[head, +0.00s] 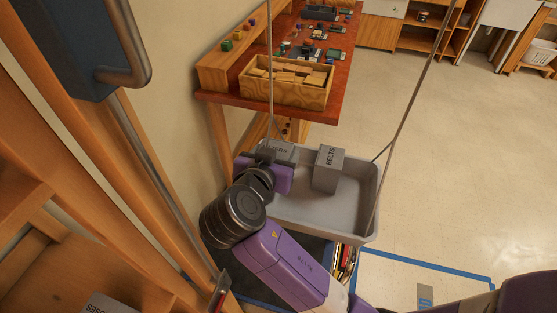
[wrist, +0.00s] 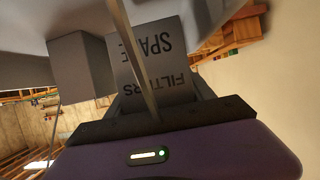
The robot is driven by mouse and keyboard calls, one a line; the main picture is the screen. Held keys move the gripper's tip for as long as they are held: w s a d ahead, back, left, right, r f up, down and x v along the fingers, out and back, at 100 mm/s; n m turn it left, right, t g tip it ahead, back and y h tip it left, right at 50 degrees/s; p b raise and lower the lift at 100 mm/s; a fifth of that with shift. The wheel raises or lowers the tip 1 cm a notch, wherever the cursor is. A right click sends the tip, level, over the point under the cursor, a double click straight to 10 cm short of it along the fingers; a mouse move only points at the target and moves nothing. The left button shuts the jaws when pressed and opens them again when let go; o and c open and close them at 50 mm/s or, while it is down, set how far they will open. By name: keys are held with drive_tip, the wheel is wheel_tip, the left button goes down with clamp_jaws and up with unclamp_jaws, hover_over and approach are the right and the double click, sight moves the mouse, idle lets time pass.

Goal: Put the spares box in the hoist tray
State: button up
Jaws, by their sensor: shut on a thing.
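The hoist tray (head: 364,211) is a grey open tray hung on ropes, below the bench. My gripper (head: 263,158) reaches over its left end and hides most of what it holds in the head view. In the wrist view my gripper (wrist: 162,98) is shut on the spares box (wrist: 145,45), a grey box with the letters "SPA" showing upside down; a rope crosses in front. The word "FILTERS" shows just below those letters. I cannot tell whether the held box touches the tray floor.
A grey box marked "BELTS" (head: 328,168) stands in the tray. Tray ropes (head: 405,105) rise beside my arm. A bench (head: 328,75) with a wooden crate (head: 285,96) is behind. Floor at right is clear.

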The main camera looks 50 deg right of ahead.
drive_tip(key=shift+f, duration=1.7)
drive_tip(key=shift+f, duration=0.1)
drive_tip(key=shift+f, duration=0.1)
drive_tip(key=o, duration=1.2)
drive_tip(key=shift+o, duration=0.2)
drive_tip(key=shift+r, duration=0.25)
drive_tip(key=b+v, duration=0.1)
drive_tip(key=v, duration=1.1)
drive_tip(key=shift+s+a+f, duration=0.1)
